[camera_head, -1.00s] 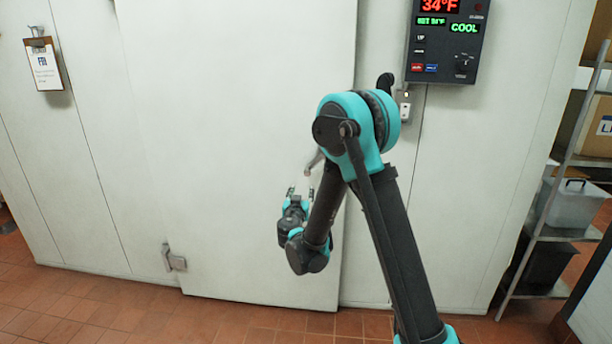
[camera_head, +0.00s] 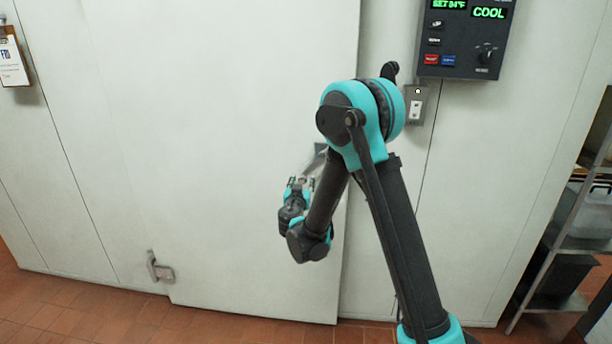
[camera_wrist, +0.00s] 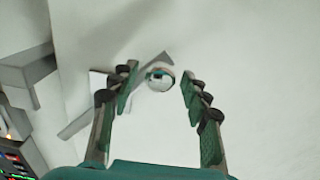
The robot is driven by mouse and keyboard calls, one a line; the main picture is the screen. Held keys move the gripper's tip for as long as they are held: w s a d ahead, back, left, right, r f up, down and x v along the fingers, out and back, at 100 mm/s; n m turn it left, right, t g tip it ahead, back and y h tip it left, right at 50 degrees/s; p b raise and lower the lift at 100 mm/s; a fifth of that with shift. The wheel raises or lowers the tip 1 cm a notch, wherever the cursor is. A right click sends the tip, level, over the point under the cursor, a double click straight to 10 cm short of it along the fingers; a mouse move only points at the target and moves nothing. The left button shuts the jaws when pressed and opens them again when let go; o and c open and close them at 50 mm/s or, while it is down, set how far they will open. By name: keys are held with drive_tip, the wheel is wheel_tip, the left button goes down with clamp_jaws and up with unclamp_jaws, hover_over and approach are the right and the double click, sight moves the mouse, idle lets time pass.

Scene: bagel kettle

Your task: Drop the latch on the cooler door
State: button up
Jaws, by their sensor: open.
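The white cooler door (camera_head: 230,120) is a large flat panel and looks shut. The latch (camera_head: 318,158) is a grey metal piece near the door's right edge, partly hidden behind my arm. In the wrist view the latch (camera_wrist: 90,118) shows as a slanting grey bar with a shiny round knob (camera_wrist: 160,77) near its upper end. My gripper (camera_head: 299,181) is just below and left of the visible latch part in the head view. In the wrist view my gripper (camera_wrist: 160,80) is open, with the knob appearing between its fingertips. I cannot tell whether they touch.
A dark control panel (camera_head: 463,62) and a small switch plate (camera_head: 416,105) are on the wall right of the door. A hinge-like bracket (camera_head: 158,268) sits low at the door's left. Metal shelving (camera_head: 550,255) stands at the right. The tiled floor (camera_head: 120,318) in front is clear.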

drive_tip(key=shift+w, duration=0.45)
clamp_jaws()
